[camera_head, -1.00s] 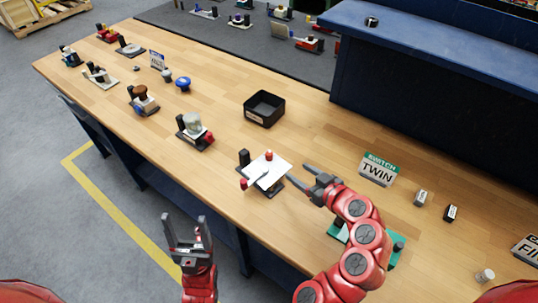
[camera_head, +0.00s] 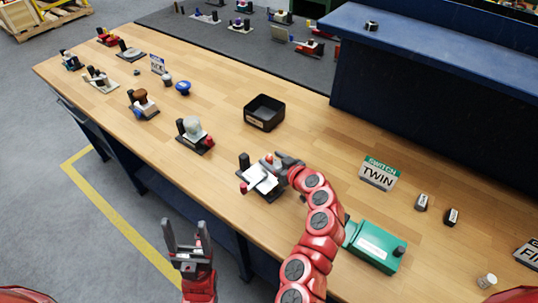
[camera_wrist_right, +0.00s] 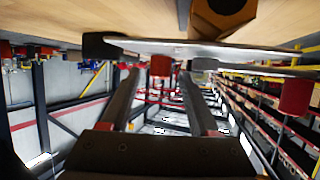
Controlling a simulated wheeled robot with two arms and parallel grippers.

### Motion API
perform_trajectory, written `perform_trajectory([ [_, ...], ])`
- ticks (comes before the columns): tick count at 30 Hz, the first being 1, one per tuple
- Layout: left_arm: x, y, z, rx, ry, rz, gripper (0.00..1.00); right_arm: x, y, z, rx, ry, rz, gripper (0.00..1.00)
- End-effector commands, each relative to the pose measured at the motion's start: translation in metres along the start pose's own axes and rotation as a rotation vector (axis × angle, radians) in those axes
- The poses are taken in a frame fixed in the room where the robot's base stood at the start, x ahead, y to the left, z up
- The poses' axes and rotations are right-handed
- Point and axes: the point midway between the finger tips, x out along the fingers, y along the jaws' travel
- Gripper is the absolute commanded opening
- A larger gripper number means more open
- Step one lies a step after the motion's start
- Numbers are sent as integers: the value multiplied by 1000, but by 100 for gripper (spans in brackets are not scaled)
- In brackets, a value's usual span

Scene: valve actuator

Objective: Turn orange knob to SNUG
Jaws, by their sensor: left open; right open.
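The valve fixture, with a white plate (camera_head: 262,180) and a dark post, stands on the wooden bench. An orange-red knob (camera_head: 269,158) shows at its far side in the head view. A second red knob (camera_head: 244,188) is at the fixture's near left; a red knob also shows in the wrist view (camera_wrist_right: 295,96). My left gripper (camera_head: 186,240) is open and empty, off the bench's front edge. The SNUG marking is not readable.
A black bin (camera_head: 264,112) stands behind the fixture. A fixture with a pale dome (camera_head: 193,129) is to the left. A green box (camera_head: 375,246) lies right of my right arm, and a TWIN sign (camera_head: 379,174) stands behind it.

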Motion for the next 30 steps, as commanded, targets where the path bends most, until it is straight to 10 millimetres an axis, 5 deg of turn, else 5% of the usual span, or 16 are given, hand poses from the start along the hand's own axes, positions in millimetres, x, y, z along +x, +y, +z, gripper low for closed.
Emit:
perform_trajectory([
  [9,6,0,-1,0,0,0,70,21,0,0,1,-1,0,62],
  [19,6,0,-1,0,0,0,70,23,0,1,1,0,1,62],
  [30,6,0,-1,0,0,0,70,22,0,1,1,0,1,0],
])
